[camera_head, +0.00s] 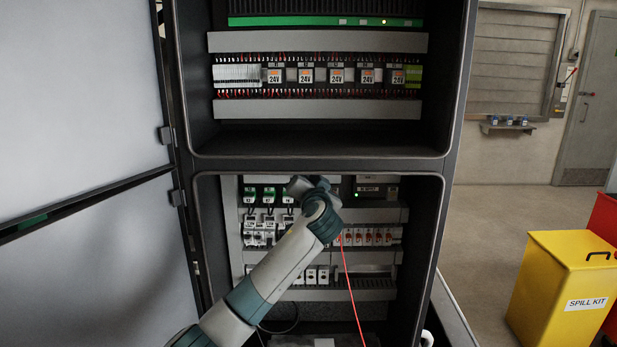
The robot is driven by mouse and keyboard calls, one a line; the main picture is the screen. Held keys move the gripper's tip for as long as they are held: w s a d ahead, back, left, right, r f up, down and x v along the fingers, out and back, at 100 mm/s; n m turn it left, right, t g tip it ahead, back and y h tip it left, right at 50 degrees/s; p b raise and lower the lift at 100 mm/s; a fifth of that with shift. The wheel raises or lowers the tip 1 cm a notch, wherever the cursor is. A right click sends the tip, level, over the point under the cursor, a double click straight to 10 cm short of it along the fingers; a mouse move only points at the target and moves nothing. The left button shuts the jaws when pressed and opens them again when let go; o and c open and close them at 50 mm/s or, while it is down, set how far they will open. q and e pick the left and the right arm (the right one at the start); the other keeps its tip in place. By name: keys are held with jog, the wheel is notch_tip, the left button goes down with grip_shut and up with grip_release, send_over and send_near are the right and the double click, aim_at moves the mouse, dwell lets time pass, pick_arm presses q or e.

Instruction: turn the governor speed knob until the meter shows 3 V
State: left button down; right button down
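My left arm (285,255) reaches up from the bottom left into the lower bay of the open cabinet. Its wrist (322,215) is in front of the upper middle of the panel there. The fingers are hidden or too dark to make out at the arm's end, so I cannot tell what they touch. A dark module with a small green light (368,189) is just right of the wrist. I cannot make out the governor speed knob or a meter reading. A red lead (352,287) hangs down from near the wrist. My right gripper is not in view.
The lower bay holds rows of breakers (372,237). The upper bay holds several 24V relays (337,76). Cabinet doors (75,80) stand open at the left. A yellow spill kit bin (560,285) stands on the floor at the right. Floor between it and the cabinet is clear.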

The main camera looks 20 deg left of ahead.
pick_arm(q)
jog(key=shift+a+f+m+t+h+p, duration=0.2)
jog(key=shift+m+p, duration=0.5)
jog(key=shift+m, duration=1.3)
jog(key=shift+d+r+m+t+h+p, duration=0.25)
jog(key=shift+m+p, duration=0.4)
jog(key=shift+m, duration=1.35)
jog(key=shift+a+f+m+t+h+p, duration=0.25)
jog(key=shift+m+p, duration=0.45)
jog(key=shift+m, duration=1.3)
jog(key=shift+d, duration=0.1)
jog(key=c, duration=1.6)
grip_release()
jog(key=shift+s, duration=0.1)
